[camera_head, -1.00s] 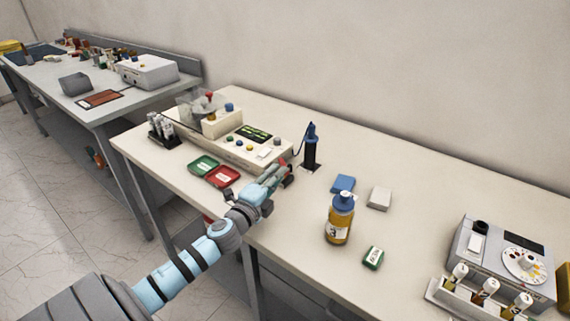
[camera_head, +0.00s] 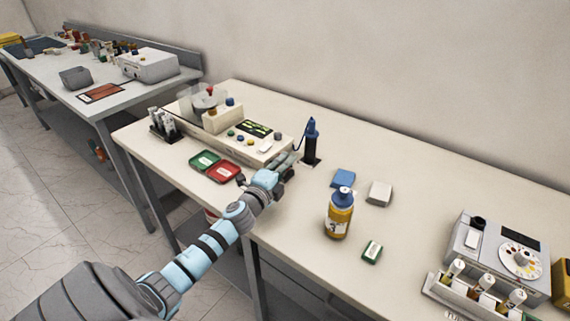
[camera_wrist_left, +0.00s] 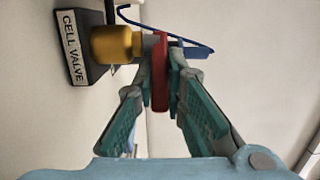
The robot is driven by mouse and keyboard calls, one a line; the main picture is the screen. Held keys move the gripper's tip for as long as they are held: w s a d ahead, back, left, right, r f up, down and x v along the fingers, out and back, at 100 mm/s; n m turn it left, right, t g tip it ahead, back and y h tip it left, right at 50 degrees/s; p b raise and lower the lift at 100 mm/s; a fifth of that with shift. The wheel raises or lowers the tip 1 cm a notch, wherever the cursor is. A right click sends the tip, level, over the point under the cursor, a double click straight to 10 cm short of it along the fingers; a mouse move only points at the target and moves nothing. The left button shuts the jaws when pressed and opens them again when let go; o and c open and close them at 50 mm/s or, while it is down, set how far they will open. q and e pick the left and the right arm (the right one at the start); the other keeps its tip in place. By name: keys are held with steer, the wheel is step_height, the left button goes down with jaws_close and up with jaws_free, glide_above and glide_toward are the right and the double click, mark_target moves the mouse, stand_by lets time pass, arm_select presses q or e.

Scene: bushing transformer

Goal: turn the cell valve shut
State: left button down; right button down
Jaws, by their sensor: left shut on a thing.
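The cell valve shows in the left wrist view as a black block labelled CELL VALVE (camera_wrist_left: 78,45), a brass body (camera_wrist_left: 117,45) and a red handle (camera_wrist_left: 160,75). The handle stands upright in that picture between the green-padded fingers of my left gripper (camera_wrist_left: 161,85), which is shut on it. In the head view my left gripper (camera_head: 284,167) is at the right end of the cream instrument (camera_head: 225,140), and the valve is hidden there. My right gripper is not in view.
A blue probe in a black stand (camera_head: 311,142) is just right of the gripper. Red (camera_head: 222,171) and green (camera_head: 203,161) trays lie to its left. A yellow bottle with a blue cap (camera_head: 339,213) stands to the right.

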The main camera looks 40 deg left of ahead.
arm_select(q)
steer(key=shift+d+f+n+y, duration=0.1)
steer(key=shift+n+y, duration=0.2)
steer(key=shift+y, duration=0.2)
steer(key=n+y+b, duration=0.1)
steer(key=n+g+y+b, duration=0.1)
steer(key=y, duration=0.1)
steer(key=w+n+g+y+b, duration=0.1)
steer(key=shift+d+f+y, duration=0.15)
steer(key=shift+d+y, duration=0.1)
steer(key=shift+y, duration=0.05)
steer(key=n+g+y+b, duration=0.1)
steer(key=n+y+b, duration=0.1)
steer(key=y, duration=0.1)
steer(key=shift+w+g+b, duration=0.3)
steer(key=shift+w+g, duration=0.05)
steer(key=shift+g, duration=0.05)
steer(key=shift+w+n+g+y+b, duration=0.2)
steer(key=shift+n+g+y+b, duration=0.7)
steer(key=shift+n+b, duration=0.1)
steer(key=c, duration=1.9)
jaws_free()
steer(key=shift+r, duration=0.2)
